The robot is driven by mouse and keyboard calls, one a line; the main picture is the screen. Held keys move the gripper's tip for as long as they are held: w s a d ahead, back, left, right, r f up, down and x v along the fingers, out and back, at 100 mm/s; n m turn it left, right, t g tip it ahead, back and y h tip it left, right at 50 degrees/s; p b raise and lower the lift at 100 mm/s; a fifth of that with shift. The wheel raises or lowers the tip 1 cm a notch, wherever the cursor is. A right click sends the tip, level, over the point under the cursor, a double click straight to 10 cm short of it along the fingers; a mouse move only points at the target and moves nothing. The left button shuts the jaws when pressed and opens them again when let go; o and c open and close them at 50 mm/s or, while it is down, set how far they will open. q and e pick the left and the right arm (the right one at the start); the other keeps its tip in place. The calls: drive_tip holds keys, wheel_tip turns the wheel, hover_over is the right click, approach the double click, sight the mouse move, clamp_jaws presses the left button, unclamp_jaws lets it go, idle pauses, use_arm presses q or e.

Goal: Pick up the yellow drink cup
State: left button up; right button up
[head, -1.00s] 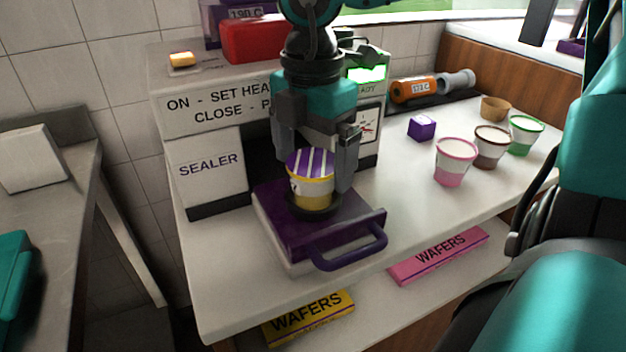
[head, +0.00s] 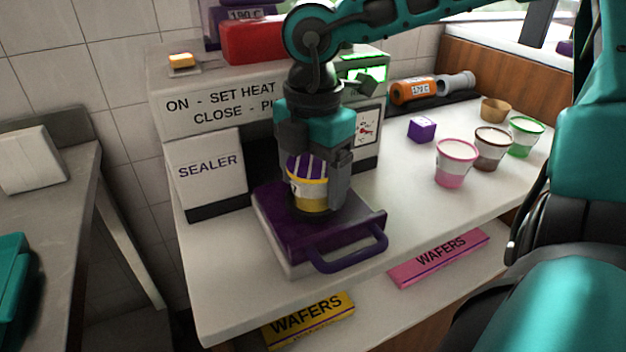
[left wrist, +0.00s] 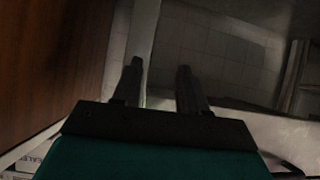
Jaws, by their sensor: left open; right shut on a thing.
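The yellow drink cup (head: 310,194), with a purple and white striped lid, stands upright at the purple tray (head: 272,225) of the sealer. My right gripper (head: 318,192) comes down from above and is shut on the cup, with one finger at its right side. The cup's base is partly hidden by shadow, and I cannot tell whether it touches the tray's holder. My left gripper (left wrist: 160,92) shows in the left wrist view with its two fingers apart and nothing between them.
The sealer (head: 215,165) stands behind the tray, with a purple handle (head: 352,252) in front. Pink (head: 455,165), brown (head: 490,150) and green (head: 525,138) cups stand at right, near a purple cube (head: 422,129). Wafer boxes (head: 310,318) lie on the shelf below.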

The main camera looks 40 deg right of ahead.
sight(313, 163)
drive_tip(key=shift+c, duration=1.4)
drive_tip(key=shift+r, duration=0.15)
use_arm(q)
drive_tip(key=shift+s+a+r+y+p, duration=0.2)
drive_tip(key=shift+a+r+p, duration=0.25)
drive_tip(key=shift+p, duration=0.7)
drive_tip(key=shift+s+a+r+y+p, duration=0.1)
drive_tip(key=shift+s+a+r+p, duration=0.3)
drive_tip(key=shift+p, duration=0.75)
use_arm(e)
wheel_tip(313, 163, up, 28)
use_arm(q)
drive_tip(key=shift+w+a, duration=0.1)
